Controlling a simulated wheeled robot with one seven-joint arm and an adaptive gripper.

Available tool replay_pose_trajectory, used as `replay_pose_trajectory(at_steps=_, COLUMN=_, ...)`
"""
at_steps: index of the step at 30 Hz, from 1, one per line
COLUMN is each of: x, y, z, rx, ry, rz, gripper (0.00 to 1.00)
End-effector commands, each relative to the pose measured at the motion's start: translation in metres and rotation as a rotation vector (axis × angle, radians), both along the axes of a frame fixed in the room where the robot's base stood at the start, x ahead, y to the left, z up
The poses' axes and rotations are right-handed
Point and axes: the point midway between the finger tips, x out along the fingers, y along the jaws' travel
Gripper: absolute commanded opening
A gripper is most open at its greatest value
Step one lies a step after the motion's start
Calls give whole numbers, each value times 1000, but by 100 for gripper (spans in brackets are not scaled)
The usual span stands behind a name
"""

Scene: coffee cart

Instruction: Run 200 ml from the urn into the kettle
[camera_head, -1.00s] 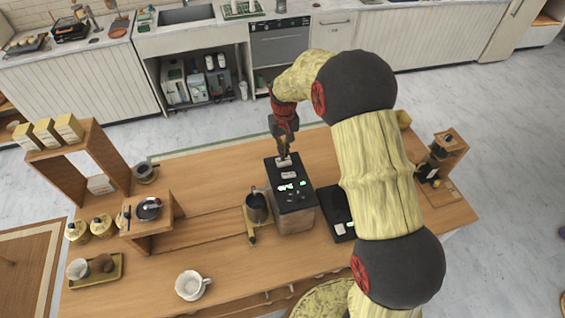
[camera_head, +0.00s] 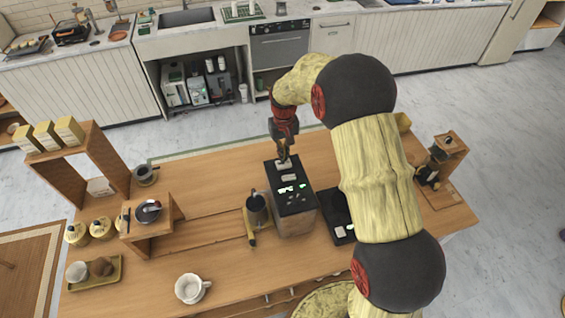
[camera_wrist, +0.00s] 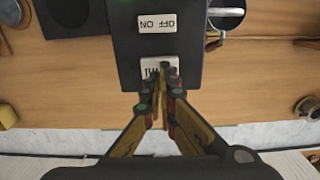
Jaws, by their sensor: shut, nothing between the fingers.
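The urn (camera_head: 293,222) is a box with a black top, a lit display and small buttons, standing mid-counter. The wrist view shows its top (camera_wrist: 190,72) upside down, with an OFF/ON label and a second white key. The kettle (camera_head: 257,209), a dark open vessel with a handle towards the front, stands close on the urn's left. Part of it shows at the wrist view's top edge (camera_wrist: 228,17). My gripper (camera_head: 284,157) is shut and empty. Its fingertips (camera_wrist: 163,72) are at the second white key and partly cover it; I cannot tell whether they press it.
A black scale-like slab (camera_head: 337,218) lies right of the urn, partly behind my arm. A white cup (camera_head: 190,287) stands at the front left. A wooden riser (camera_head: 165,232) and shelf (camera_head: 60,178) stand left. A grinder (camera_head: 435,165) stands right.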

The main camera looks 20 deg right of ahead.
Motion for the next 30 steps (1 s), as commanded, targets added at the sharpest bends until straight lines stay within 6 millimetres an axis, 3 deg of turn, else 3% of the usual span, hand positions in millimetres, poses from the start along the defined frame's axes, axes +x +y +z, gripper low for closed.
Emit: replay_pose_trajectory(at_steps=30, x=0, y=0, z=-13, rx=0, ry=1, rz=0, gripper=0)
